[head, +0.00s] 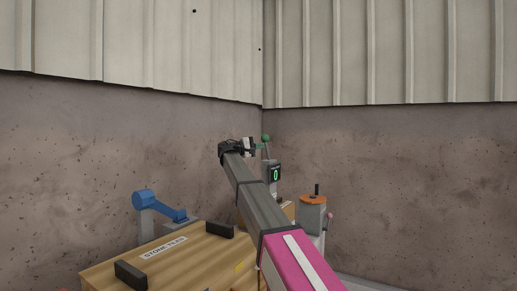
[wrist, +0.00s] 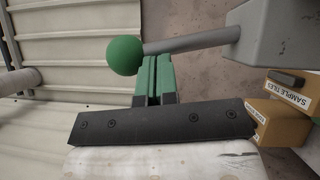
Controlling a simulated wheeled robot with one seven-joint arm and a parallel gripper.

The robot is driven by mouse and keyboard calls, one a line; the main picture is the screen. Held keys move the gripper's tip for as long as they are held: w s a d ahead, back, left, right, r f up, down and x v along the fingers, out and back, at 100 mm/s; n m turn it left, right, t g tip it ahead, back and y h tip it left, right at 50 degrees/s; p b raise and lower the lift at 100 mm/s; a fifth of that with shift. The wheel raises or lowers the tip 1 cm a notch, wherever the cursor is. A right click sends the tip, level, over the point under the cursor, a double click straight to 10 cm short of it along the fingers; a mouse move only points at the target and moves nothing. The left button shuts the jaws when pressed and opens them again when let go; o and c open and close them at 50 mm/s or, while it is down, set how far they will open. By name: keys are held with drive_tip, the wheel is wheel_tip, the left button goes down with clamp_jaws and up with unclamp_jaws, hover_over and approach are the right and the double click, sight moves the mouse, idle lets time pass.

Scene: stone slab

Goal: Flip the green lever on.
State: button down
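The green lever has a round green knob (wrist: 125,55) on a grey rod (wrist: 195,41) that runs into a grey housing (wrist: 282,35). In the head view the knob (head: 265,138) stands up above the housing, whose dark display (head: 275,173) reads a green 0. My gripper (wrist: 152,62) has green fingertips that lie together with only a thin dark line between them. They hold nothing that I can see. The tips are at the rod, right beside the knob in the wrist view; I cannot tell whether they touch. In the head view my gripper (head: 258,147) is beside the lever's upper part.
A wooden box (head: 195,260) labelled stone tiles, with black handles, fills the front. An orange-topped device (head: 313,200) with a black handle stands right of my arm. Concrete walls form a corner behind.

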drive_tip(key=s+d+m+y, duration=0.1)
drive_tip(key=d+r+m+g+y, duration=0.1)
drive_tip(key=m, duration=0.1)
drive_tip(key=shift+s+d, duration=0.2)
drive_tip(key=shift+s, duration=0.15)
drive_tip(key=shift+s+d+r+m+y, duration=0.1)
drive_tip(key=shift+s+d+m+y, duration=0.4)
drive_tip(key=shift+d+m+y, duration=0.5)
drive_tip(key=shift+s+d, duration=0.1)
drive_tip(key=shift+s, duration=0.1)
drive_tip(key=shift+d, duration=0.1)
